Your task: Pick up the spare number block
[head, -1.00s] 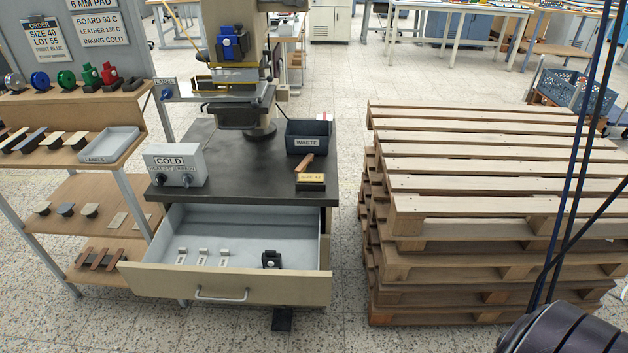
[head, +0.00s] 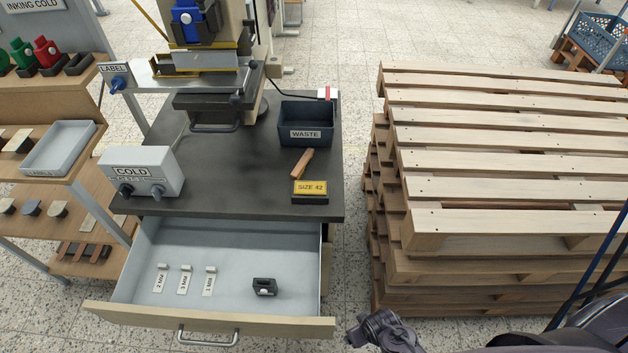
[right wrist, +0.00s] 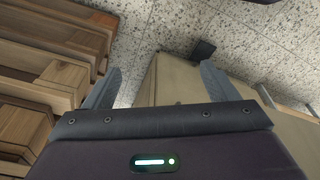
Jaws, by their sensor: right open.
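A small black block (head: 265,287) with a pale knob or mark on its front lies on the floor of the open drawer (head: 220,262), at its right front. I take it to be the spare number block. To its left lie several small pale labelled pieces (head: 184,281). My right gripper shows at the bottom of the head view (head: 372,328), right of the drawer's front corner and apart from the block. In the right wrist view its two fingers are spread and empty (right wrist: 160,88). The block does not show there. My left gripper is out of view.
A pallet stack (head: 500,150) stands close on the right; it fills the left of the wrist view (right wrist: 50,70). A shelf (head: 80,190) stands left.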

